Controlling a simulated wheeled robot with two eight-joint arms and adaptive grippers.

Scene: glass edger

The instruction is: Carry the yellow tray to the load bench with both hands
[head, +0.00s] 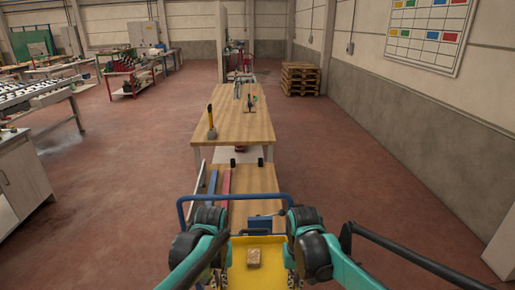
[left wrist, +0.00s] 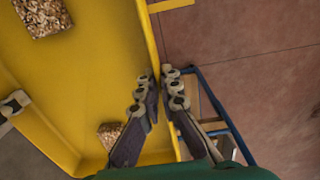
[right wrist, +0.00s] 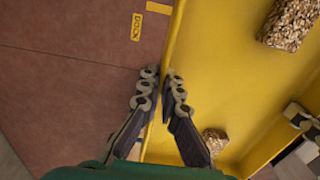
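The yellow tray (head: 239,273) is low at the front of the head view, between my two arms. Its near part is cut off by the picture edge. In the left wrist view my left gripper (left wrist: 160,76) has its fingers close on both sides of the tray's wall (left wrist: 100,45). In the right wrist view my right gripper (right wrist: 160,76) pinches the opposite wall (right wrist: 215,70) the same way. Speckled brown blocks (head: 253,258) lie in the tray; two show in the left wrist view (left wrist: 42,14). A wooden-topped bench (head: 235,122) stands ahead; no label marks it as the load bench.
A lower wooden surface with a blue tube frame (head: 238,197) lies just beyond the tray. A grey cabinet (head: 20,180) is at left, pallets (head: 300,78) are at the back. Red floor is free on both sides.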

